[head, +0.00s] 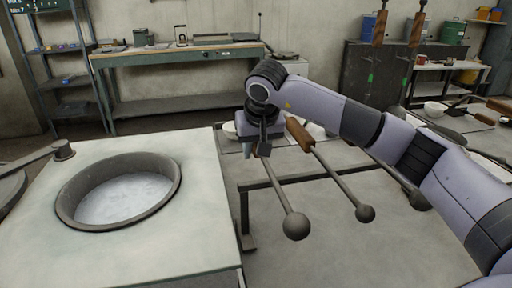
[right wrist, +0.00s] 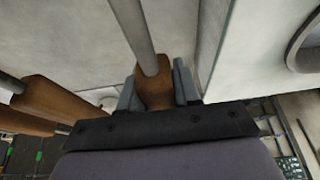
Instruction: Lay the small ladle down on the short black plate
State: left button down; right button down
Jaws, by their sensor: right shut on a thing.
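My right gripper (head: 256,146) is shut on the wooden handle (right wrist: 155,90) of a ladle, which I take as the small ladle. Its grey rod and round head (head: 296,226) slope down towards the camera in the head view. The rod crosses in front of a dark rack bar (head: 325,175); I cannot tell whether it touches. In the right wrist view, the handle sits between the two fingers, with the rod leading away. I cannot surely pick out the short black plate. My left gripper is not in view.
Two more ladles, with round heads (head: 365,213) and (head: 419,200), lie just right of the held one. A pale block (head: 195,245) with a round vessel (head: 168,204) of silvery contents stands at left. Grey surface (head: 340,250) in front of the rack is clear.

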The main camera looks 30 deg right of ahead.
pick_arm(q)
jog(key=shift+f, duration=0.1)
pick_arm(e)
jog(key=c, duration=0.7)
grip_release()
jog(key=shift+f, duration=0.3)
jog(key=v, duration=0.7)
jog(key=shift+r, duration=0.35)
pick_arm(q)
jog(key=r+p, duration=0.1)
jog(key=p, duration=0.1)
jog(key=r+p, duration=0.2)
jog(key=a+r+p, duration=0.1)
jog(key=p, duration=0.1)
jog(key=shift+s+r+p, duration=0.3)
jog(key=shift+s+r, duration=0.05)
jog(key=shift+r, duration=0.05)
pick_arm(e)
notch_tip(320, 180, up, 7)
jog(key=shift+s+f, duration=0.1)
